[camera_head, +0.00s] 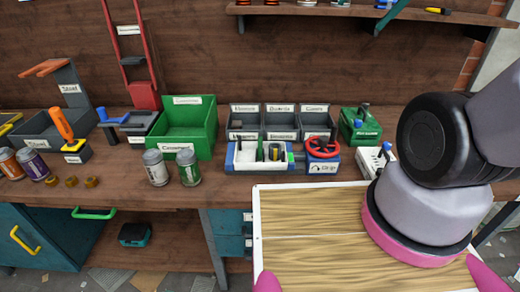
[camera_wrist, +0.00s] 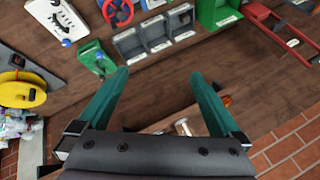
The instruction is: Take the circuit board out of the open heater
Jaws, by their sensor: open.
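A blue and white slotted device (camera_head: 245,158) stands at the bench's front edge in the head view, with a small upright green piece (camera_head: 274,152) in it. I cannot tell whether this is the heater and the circuit board; no label on it is readable. A white device with dark plugs (camera_head: 368,163) stands further right, partly behind my arm; a similar white device shows in the wrist view (camera_wrist: 55,18). My gripper (camera_wrist: 160,73) is open and empty, its teal fingers wide apart above the bench, away from these devices. It is out of sight in the head view.
A red-wheel device (camera_head: 322,150), grey bins (camera_head: 280,122), a green case (camera_head: 358,128) and a green bin (camera_head: 187,125) crowd the bench. Two cans (camera_head: 156,168) stand left. A wooden-topped board with white rim (camera_head: 256,215) lies in front. A shelf (camera_head: 375,10) hangs above.

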